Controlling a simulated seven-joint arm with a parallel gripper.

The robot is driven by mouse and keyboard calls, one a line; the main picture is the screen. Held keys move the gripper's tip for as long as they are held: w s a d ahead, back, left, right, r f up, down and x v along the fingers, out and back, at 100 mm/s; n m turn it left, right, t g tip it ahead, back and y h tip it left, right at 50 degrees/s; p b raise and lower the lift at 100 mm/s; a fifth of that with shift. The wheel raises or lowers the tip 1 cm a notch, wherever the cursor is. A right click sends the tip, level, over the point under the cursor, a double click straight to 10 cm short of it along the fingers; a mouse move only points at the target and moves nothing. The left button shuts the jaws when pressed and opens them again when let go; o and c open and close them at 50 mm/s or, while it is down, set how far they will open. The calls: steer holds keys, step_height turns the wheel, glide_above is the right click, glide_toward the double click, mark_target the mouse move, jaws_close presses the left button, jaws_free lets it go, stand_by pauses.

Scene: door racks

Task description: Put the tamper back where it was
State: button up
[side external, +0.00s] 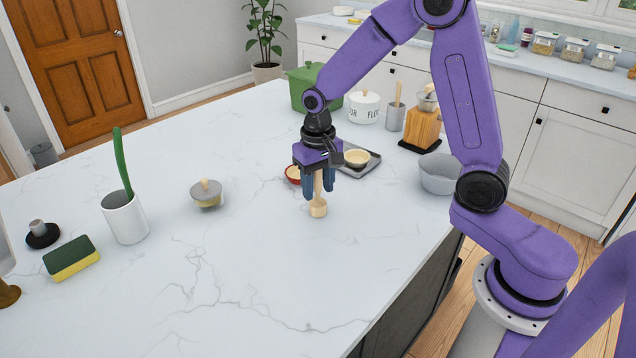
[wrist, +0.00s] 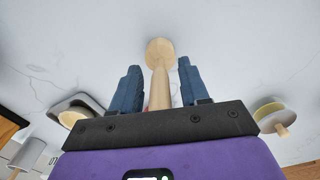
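The tamper (side external: 318,208) is a light wooden tool with a rounded, wider lower end and a slim handle. It is roughly upright on or just above the counter; I cannot tell if it touches. My gripper (side external: 325,186) points down over it, with the upper handle between its two blue fingers. In the wrist view, the tamper (wrist: 160,52) reaches beyond the fingertips of my gripper (wrist: 158,72). Gaps show on both sides of the handle, so the fingers look open around it. The handle's top is hidden by the gripper.
Behind my gripper are a red bowl (side external: 292,175) and a grey tray (side external: 369,169) with a small bowl (side external: 357,157). A grey bowl (side external: 438,178) is to the right. A lidded bowl (side external: 207,196) and white cup (side external: 125,222) stand left. The front counter is clear.

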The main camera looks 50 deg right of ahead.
step_height(320, 180, up, 12)
steer(key=shift+r, duration=0.2)
stand_by(0.5)
steer(key=s+a+f+n, duration=0.1)
steer(key=s+f+n, duration=0.1)
steer(key=s+n, duration=0.5)
steer(key=s+f+n, duration=0.3)
steer(key=s+n, duration=0.5)
steer(key=s, duration=1.2)
steer(key=shift+a+f+n, duration=0.25)
steer(key=shift+a+n, duration=0.05)
steer(key=shift+a, duration=0.05)
